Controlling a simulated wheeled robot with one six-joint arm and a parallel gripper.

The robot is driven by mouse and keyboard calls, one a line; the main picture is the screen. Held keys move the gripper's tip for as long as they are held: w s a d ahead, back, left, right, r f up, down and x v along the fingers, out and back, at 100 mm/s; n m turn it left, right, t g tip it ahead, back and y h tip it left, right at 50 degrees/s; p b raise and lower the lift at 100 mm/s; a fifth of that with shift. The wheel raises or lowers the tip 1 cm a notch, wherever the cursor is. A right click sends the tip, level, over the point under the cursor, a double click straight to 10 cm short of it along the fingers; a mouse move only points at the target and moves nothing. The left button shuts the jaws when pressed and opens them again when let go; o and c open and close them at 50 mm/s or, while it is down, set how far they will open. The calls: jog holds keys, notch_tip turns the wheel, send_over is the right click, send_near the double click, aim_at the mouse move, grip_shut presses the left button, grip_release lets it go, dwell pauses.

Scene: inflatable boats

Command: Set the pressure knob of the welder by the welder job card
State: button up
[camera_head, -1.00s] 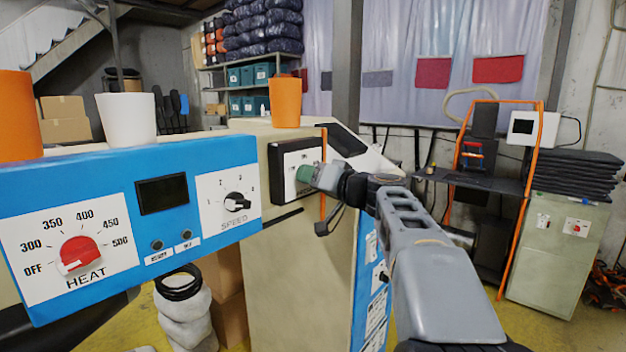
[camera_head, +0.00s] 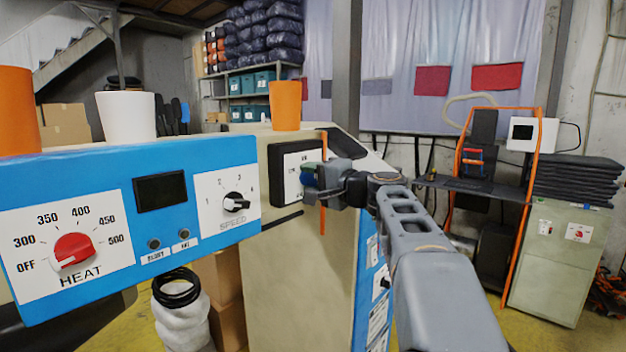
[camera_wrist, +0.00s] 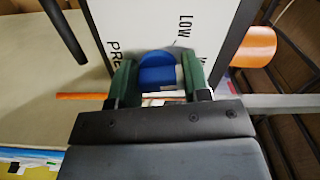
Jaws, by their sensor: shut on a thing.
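The welder's pressure panel (camera_head: 290,164) is a white plate in a black frame on the beige welder body (camera_head: 284,245). In the wrist view the panel (camera_wrist: 130,22) shows "LOW" and part of a word starting "PRE". A blue pressure knob (camera_wrist: 157,72) sits between the two green fingers. My gripper (camera_wrist: 155,82) is shut on this knob; in the head view my gripper (camera_head: 312,178) reaches the panel from the right. The knob's pointer and part of the scale are hidden. I cannot make out a job card.
A blue panel with a red HEAT knob (camera_head: 73,250) and a black SPEED knob (camera_head: 236,203) is at the left. An orange cup (camera_head: 285,106) and a white cup (camera_head: 127,117) stand on top. A thin orange strip (camera_head: 323,205) hangs beside my gripper.

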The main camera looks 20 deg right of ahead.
jog(key=shift+r+m, duration=0.1)
jog(key=shift+m, duration=1)
jog(key=o, duration=0.9)
jog(key=b+v, duration=0.1)
jog(key=v, duration=1.2)
jog(key=shift+s+d+b, duration=0.1)
jog(key=shift+s+b, duration=0.2)
jog(key=shift+s, duration=0.05)
jog(key=shift+d, duration=0.1)
